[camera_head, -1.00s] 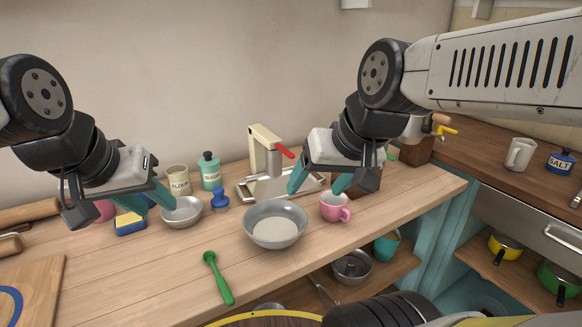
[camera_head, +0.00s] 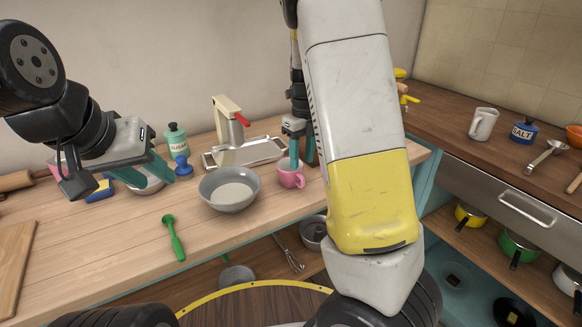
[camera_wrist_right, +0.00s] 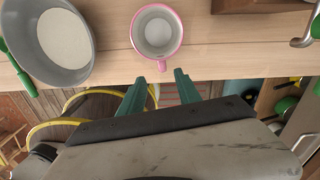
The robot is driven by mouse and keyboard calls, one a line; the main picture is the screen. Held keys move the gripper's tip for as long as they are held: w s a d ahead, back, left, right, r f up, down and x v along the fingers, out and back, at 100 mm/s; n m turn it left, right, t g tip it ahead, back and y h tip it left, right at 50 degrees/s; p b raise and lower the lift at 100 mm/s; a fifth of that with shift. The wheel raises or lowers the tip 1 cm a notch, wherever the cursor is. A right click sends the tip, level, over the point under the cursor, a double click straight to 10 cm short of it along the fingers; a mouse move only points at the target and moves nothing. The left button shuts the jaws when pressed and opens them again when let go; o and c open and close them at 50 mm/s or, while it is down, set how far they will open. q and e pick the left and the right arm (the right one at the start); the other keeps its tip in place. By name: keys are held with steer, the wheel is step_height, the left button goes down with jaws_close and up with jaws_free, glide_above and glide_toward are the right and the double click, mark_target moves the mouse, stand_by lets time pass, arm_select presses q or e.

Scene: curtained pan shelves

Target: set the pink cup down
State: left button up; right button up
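The pink cup (camera_head: 291,175) stands upright on the wooden table, right of the grey bowl. In the right wrist view the cup (camera_wrist_right: 157,32) shows from above, with a pale inside and its handle toward my fingers. My right gripper (camera_head: 295,150) is at the cup, partly hidden by my arm in the head view. In the wrist view its two green fingers (camera_wrist_right: 160,76) are apart, with the handle at the gap between their tips and no clear contact. My left gripper (camera_head: 122,178) is open and empty, above the table near a small metal bowl (camera_head: 146,184).
The grey bowl (camera_head: 229,190) with pale contents is just left of the cup. A press (camera_head: 228,135) on a tray stands behind. The table's front edge is close to the cup.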

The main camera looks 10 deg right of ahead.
mark_target(303, 176)
steer(key=shift+w+d+f+m, duration=0.15)
steer(key=shift+w+f+m, duration=0.05)
steer(key=shift+f+m, duration=0.1)
steer(key=shift+f, duration=0.3)
step_height(303, 176, down, 7)
steer(key=shift+s+f, duration=0.1)
steer(key=shift+s, duration=0.05)
steer(key=shift+c, duration=0.4)
jaws_close()
stand_by(0.8)
